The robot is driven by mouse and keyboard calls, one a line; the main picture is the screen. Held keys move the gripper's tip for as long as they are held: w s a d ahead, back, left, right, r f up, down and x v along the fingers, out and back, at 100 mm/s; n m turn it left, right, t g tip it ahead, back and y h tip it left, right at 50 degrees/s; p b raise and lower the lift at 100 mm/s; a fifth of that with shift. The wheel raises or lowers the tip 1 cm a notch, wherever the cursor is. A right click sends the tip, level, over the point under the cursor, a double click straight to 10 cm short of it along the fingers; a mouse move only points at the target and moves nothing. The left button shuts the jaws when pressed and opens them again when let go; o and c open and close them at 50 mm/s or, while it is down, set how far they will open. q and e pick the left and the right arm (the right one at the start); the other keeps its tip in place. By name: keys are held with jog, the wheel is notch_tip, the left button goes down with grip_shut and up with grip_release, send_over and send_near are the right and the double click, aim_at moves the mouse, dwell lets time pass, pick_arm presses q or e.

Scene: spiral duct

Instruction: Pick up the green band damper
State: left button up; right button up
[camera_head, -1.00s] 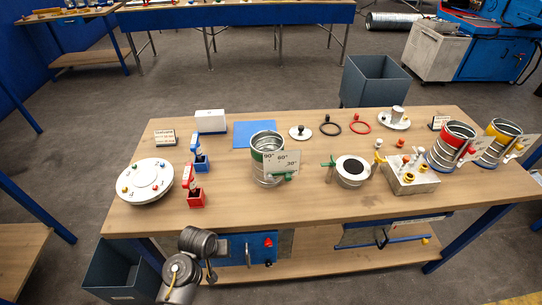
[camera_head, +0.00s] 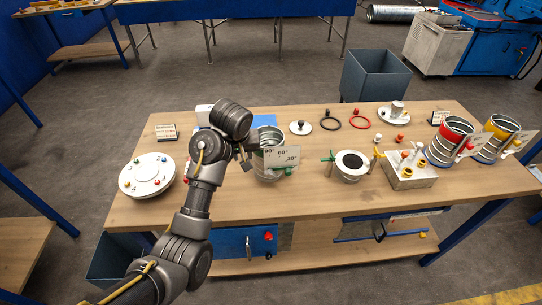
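The green band damper (camera_head: 271,137) is a metal duct cylinder with a green band near its top. It stands upright around the middle of the table (camera_head: 330,200), with a white angle plate (camera_head: 281,157) marked 90, 60 and 30 on its front and a green handle below it. My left gripper (camera_head: 246,160) is at the damper's left side, in front of its left edge in the picture. Its fingers are small and dark, so their opening and any contact are unclear. My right gripper is out of view.
A white round plate (camera_head: 147,175) stands left of my arm. Red-banded (camera_head: 449,142) and yellow-banded (camera_head: 496,138) cylinders stand at the far right.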

pick_arm(q)
jog(key=w+d+r, duration=0.3)
jog(key=d+r, duration=0.1)
jog(key=r, duration=0.3)
jog(key=a+p+x, duration=0.1)
jog(key=p+x, duration=0.2)
jog(key=x, duration=0.7)
jog(key=shift+w+a+f+y+p, duration=0.15)
jog(key=shift+w+f+y+p, duration=0.15)
jog(key=shift+w, duration=0.15)
jog(key=shift+t, duration=0.3)
jog(key=shift+c, duration=0.5)
grip_shut()
jog(key=shift+r, duration=0.1)
